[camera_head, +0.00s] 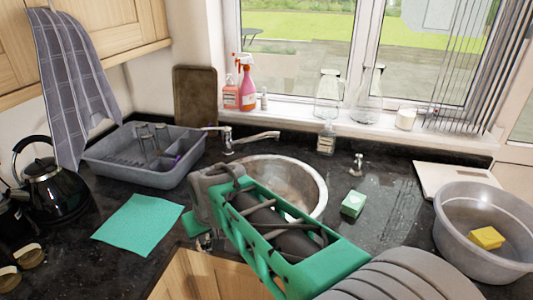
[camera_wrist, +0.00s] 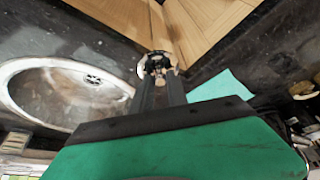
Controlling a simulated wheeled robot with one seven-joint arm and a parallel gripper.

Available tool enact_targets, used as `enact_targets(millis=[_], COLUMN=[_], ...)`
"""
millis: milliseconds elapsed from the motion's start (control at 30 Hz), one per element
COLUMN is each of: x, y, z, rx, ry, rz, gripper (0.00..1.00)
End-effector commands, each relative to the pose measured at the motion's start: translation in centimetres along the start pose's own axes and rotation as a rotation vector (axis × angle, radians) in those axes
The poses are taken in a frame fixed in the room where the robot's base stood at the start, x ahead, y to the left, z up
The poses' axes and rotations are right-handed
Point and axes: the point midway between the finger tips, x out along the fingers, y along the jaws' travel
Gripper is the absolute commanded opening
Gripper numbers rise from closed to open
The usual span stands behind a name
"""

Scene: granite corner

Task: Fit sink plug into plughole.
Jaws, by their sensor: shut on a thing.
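The steel sink bowl (camera_head: 300,178) is set in the dark worktop, partly hidden behind my arm. In the wrist view the bowl (camera_wrist: 40,95) is at the left, with the plughole (camera_wrist: 93,80) in its floor; nothing is seen in the hole. My gripper (camera_wrist: 158,74) is shut on a small dark and pale thing, which looks like the sink plug (camera_wrist: 157,62). Its details are too small to tell. The gripper is beside the bowl, near the front edge of the worktop, apart from the plughole. The head view mostly hides the gripper and plug behind my arm.
A tap (camera_head: 250,138) reaches over the back of the sink. A green cloth (camera_head: 138,222) and a grey dish rack (camera_head: 145,155) are at the left. A grey basin (camera_head: 455,235) with a yellow sponge (camera_head: 487,238) is far right.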

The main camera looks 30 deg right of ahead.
Motion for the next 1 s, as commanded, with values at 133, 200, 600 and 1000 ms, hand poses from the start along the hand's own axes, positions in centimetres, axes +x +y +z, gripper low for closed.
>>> enact_targets(millis=[133, 200, 600, 1000], x=[-1.1, -1.0, 2.9, 6.3], y=[4.8, 7.9, 27.8, 30.1], z=[-6.6, -9.5, -16.5, -15.3], rx=[0.001, -0.005, -0.067, -0.082], ry=[-0.012, -0.014, -0.002, 0.002], rz=[-0.004, -0.008, -0.030, -0.033], gripper=[0.00, 0.00, 0.00, 0.00])
